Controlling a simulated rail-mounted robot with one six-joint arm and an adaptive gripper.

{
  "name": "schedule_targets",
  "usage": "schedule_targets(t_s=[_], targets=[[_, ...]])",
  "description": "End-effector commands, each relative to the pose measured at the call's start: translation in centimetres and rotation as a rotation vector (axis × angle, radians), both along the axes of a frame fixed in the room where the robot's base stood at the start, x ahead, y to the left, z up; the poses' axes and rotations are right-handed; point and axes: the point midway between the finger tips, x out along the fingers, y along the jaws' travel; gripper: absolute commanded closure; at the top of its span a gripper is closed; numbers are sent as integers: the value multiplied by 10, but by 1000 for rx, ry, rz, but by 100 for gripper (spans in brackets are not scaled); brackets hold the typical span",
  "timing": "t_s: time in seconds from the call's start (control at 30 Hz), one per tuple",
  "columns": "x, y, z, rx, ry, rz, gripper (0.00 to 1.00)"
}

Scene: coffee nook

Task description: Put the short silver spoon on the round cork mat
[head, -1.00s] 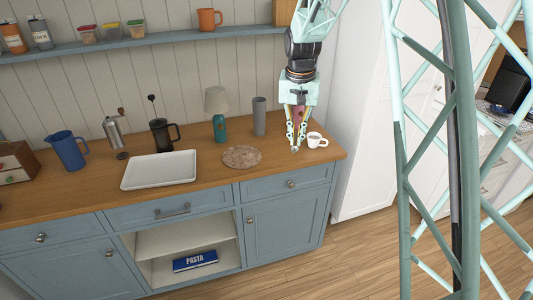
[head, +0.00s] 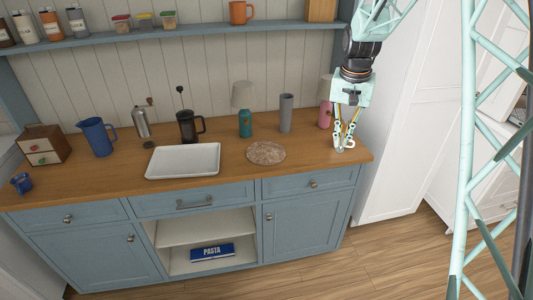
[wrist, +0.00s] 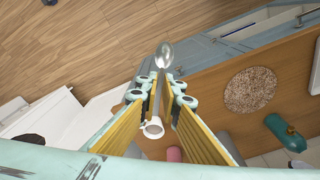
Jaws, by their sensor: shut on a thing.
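The short silver spoon (wrist: 164,55) is in my gripper, its bowl sticking out beyond the fingertips in the wrist view. In the head view my gripper (head: 343,146) hangs over the right end of the counter, and the spoon is too small to make out there. The round cork mat (head: 266,153) lies flat and bare on the counter, left of my gripper. The mat also shows in the wrist view (wrist: 251,90), to the right of the spoon.
A white cup (wrist: 153,128) is below my gripper. A white tray (head: 183,161) lies left of the mat. The counter between mat and gripper is clear.

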Motion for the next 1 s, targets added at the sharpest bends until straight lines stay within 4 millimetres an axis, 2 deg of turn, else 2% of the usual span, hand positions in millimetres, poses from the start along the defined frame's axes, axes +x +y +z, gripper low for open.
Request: schedule_targets(t_s=[0.17, 0.37, 0.7, 1.0], targets=[[3, 14, -4, 0, 1, 26, 100], [11, 50, -16, 2, 2, 97, 100], [21, 144, -51, 2, 3, 280, 100], [17, 231, -84, 2, 2, 445, 100]])
